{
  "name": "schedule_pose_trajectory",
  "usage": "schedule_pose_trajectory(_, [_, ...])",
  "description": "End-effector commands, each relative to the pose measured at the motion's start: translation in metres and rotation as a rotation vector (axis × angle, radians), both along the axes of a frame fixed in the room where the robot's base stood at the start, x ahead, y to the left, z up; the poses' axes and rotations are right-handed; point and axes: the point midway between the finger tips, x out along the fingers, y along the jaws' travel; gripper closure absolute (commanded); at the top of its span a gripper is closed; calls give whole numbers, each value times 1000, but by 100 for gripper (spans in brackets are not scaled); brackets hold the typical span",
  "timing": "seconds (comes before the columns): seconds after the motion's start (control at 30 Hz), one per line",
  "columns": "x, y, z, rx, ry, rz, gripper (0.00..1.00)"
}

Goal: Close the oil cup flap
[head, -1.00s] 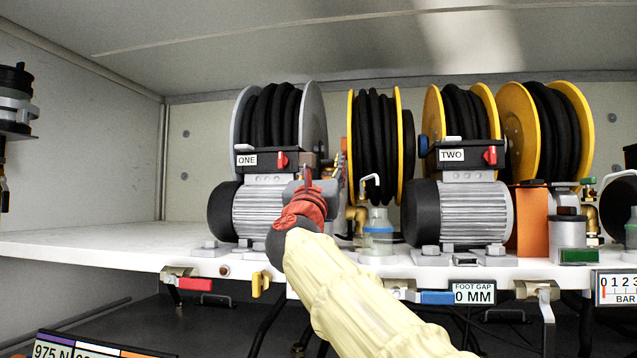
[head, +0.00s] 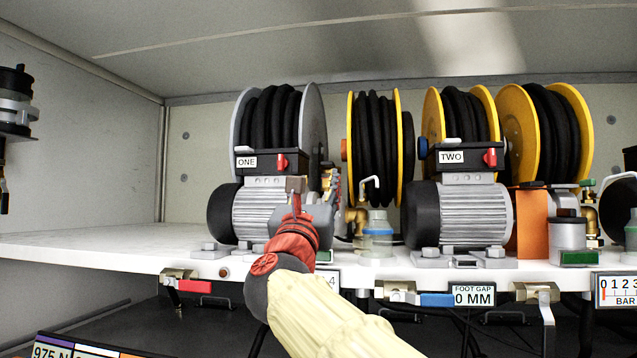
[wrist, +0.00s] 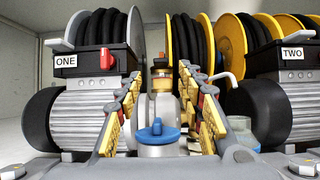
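In the wrist view a pale, clear-looking fitting with a brass top (wrist: 162,82) stands between my fingers, beyond a round blue part with a raised knob (wrist: 158,133). I cannot tell for sure which part is the oil cup flap, or its angle. My gripper (wrist: 160,76) is open, its two yellow-padded fingers apart on either side of the fitting with no clear contact.
Motor TWO (head: 475,212) stands to the right. Hose reels (head: 312,118) rise behind. A hooked silver pipe (wrist: 232,80) is right of my fingers in the wrist view. The white shelf (head: 110,243) is clear at left; valves with red (head: 195,286) and blue handles hang along its front edge.

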Motion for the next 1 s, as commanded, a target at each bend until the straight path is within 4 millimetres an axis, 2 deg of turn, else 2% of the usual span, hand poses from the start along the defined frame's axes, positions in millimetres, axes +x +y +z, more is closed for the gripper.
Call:
schedule_pose_trajectory(0.17, [-3,0,31,2,-3,2,74])
schedule_pose_trajectory(0.3, [-8,-1,74,4,-7,4,82])
schedule_pose_trajectory(0.5, [-9,1,112,-12,18,8,93])
schedule_pose_trajectory(0.63, [-8,3,130,-45,43,-4,100])
schedule_pose_trajectory(0.77, [-8,4,145,-142,85,-53,100])
schedule_pose_trajectory(1.0, [-7,4,162,-485,192,-222,100])
